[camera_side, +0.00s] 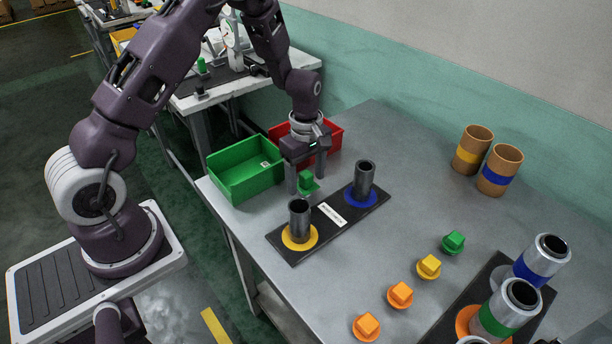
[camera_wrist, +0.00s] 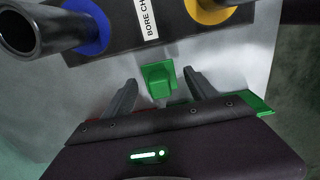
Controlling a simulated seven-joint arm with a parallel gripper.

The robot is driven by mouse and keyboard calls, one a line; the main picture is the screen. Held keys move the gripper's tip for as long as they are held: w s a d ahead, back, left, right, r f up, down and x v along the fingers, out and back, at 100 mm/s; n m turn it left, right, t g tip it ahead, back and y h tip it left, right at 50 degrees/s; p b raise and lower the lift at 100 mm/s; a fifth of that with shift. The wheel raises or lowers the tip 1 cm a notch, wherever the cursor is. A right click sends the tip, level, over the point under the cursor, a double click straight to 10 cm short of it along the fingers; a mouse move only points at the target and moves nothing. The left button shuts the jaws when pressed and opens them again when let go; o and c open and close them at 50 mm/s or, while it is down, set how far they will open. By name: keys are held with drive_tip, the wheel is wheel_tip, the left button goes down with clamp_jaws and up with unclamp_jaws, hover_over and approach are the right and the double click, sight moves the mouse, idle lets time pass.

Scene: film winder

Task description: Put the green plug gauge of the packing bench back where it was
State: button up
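A green plug gauge (camera_side: 308,183) with a square head stands on the grey bench, behind the black board and beside the green bin. My gripper (camera_side: 306,180) points down over it, with one finger on either side. In the wrist view the green plug gauge (camera_wrist: 158,80) is between the open fingertips (camera_wrist: 160,77), with a gap on both sides. A second green plug gauge (camera_side: 453,243) stands at the far end of a row with a yellow one (camera_side: 429,266) and two orange ones (camera_side: 400,294). I cannot tell which bench is the packing bench.
The black board (camera_side: 286,250) carries two upright dark tubes on yellow and blue discs. A green bin (camera_side: 246,182) and a red bin (camera_side: 334,135) stand behind. Cardboard tubes (camera_side: 501,169) and metal cylinders (camera_side: 541,260) are at right. Another bench (camera_side: 240,87) is farther back.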

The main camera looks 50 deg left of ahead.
sight(306, 173)
wheel_tip(306, 173, up, 12)
drive_tip(key=f, duration=0.1)
drive_tip(key=s+d+r+m+t, duration=0.1)
drive_tip(key=s+d+r+m, duration=0.1)
drive_tip(key=s+r+m, duration=0.35)
drive_tip(key=s+d+r+m+t, duration=0.1)
drive_tip(key=s+d+r+m, duration=0.15)
drive_tip(key=r, duration=0.55)
drive_tip(key=s+d+r+m+t, duration=0.1)
drive_tip(key=s+m, duration=0.4)
drive_tip(key=s, duration=0.3)
drive_tip(key=s+d+r+m+t, duration=0.1)
drive_tip(key=s+r+m+t, duration=0.1)
drive_tip(key=s+m, duration=0.3)
drive_tip(key=s, duration=0.4)
drive_tip(key=shift+d+r+t, duration=0.2)
drive_tip(key=shift+d+t, duration=0.1)
drive_tip(key=shift+d, duration=0.05)
